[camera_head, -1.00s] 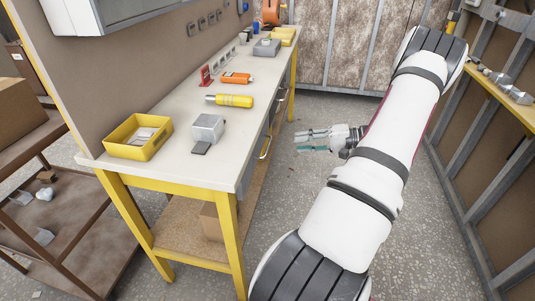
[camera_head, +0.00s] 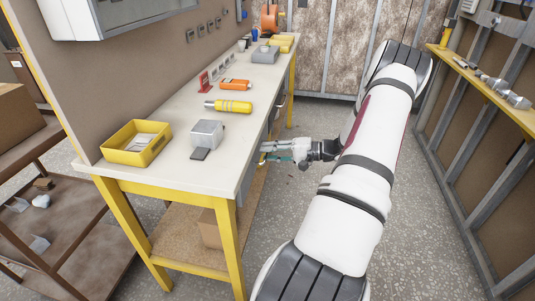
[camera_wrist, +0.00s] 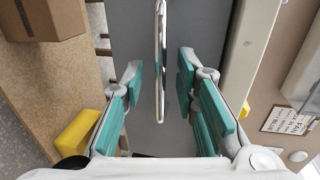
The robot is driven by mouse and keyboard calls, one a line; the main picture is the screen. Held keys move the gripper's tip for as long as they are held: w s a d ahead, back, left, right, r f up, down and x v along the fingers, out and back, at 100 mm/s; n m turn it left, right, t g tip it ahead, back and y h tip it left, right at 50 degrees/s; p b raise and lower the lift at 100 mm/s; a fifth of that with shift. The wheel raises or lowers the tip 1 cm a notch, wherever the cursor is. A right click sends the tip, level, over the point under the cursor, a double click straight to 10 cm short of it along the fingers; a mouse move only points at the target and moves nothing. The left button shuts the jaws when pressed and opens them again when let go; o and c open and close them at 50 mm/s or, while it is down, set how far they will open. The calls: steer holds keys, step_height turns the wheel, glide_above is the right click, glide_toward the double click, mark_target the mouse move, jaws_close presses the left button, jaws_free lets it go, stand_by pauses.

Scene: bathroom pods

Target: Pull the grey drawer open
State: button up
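The grey drawer (camera_wrist: 143,70) fills the middle of the wrist view. Its shiny metal bar handle (camera_wrist: 160,60) runs lengthwise between my fingers. My gripper (camera_wrist: 158,85) is open, with one teal-padded finger on each side of the handle and a visible gap to both. In the head view my gripper (camera_head: 268,151) is at the workbench's right side, just below the top's edge. The drawer front is mostly hidden there by the gripper and the steep angle. I cannot tell if the drawer is fully closed.
The workbench top (camera_head: 185,178) carries a yellow tray (camera_head: 112,157), a grey block-like device (camera_head: 207,133) and a yellow tool (camera_head: 232,106). A cardboard box (camera_wrist: 50,18) stands on the lower shelf. Floor (camera_head: 300,215) is free between the bench and my arm. A shelf (camera_head: 500,92) stands at right.

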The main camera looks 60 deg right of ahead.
steer(key=shift+w+a+f, duration=0.1)
steer(key=shift+w+a, duration=0.1)
steer(key=shift+w, duration=0.25)
jaws_close()
steer(key=shift+s, duration=0.15)
